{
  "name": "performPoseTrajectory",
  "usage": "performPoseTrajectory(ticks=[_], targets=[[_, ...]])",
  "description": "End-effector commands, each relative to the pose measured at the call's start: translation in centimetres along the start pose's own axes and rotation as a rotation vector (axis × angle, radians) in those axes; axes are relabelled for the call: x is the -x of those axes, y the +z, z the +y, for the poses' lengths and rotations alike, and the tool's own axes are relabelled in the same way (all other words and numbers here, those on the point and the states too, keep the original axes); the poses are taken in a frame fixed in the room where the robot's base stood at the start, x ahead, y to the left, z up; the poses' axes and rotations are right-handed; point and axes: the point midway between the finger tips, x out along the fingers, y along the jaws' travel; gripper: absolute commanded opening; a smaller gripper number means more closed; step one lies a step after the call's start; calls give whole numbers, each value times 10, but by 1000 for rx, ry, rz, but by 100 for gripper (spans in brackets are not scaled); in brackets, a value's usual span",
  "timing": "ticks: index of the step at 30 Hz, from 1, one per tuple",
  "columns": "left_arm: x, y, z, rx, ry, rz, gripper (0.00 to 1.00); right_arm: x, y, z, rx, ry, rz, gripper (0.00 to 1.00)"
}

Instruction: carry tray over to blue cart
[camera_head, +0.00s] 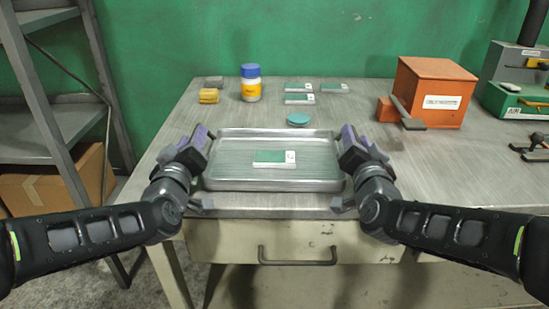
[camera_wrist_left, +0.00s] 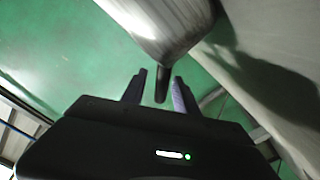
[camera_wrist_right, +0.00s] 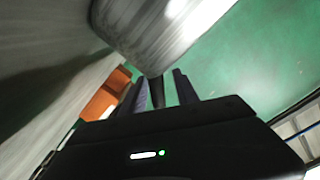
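The tray (camera_head: 325,186) is a shallow metal tray lying level on the metal workbench near its front edge. A green-and-white card (camera_head: 274,158) lies in it. My left gripper (camera_head: 197,143) is at the tray's left side. In the left wrist view its fingers (camera_wrist_left: 160,82) stand apart on both sides of a dark handle-like piece (camera_wrist_left: 161,88), with gaps showing. My right gripper (camera_head: 352,143) is at the tray's right side. In the right wrist view its fingers (camera_wrist_right: 158,84) stand apart around a similar dark piece (camera_wrist_right: 157,92). No blue cart is in view.
An orange box (camera_head: 432,92) stands to the right. A grey shelf (camera_head: 60,120) with a cardboard box (camera_head: 45,190) is at left. A drawer handle (camera_head: 298,262) juts out below.

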Motion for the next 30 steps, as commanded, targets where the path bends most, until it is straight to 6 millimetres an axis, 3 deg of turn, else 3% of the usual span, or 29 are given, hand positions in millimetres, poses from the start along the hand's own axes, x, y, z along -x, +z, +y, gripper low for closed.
performPoseTrajectory(ticks=[11, 24, 30], targets=[[-6, 0, 0, 1, 0, 0, 35, -6, 0, 1, 0, 1, 0, 36], [-5, 0, 0, 0, 0, 0, 0, -5, 0, 1, 0, 1, 0, 0], [-5, 0, 0, 0, -1, 0, 0, -5, 0, 1, 0, 2, 0, 0]])
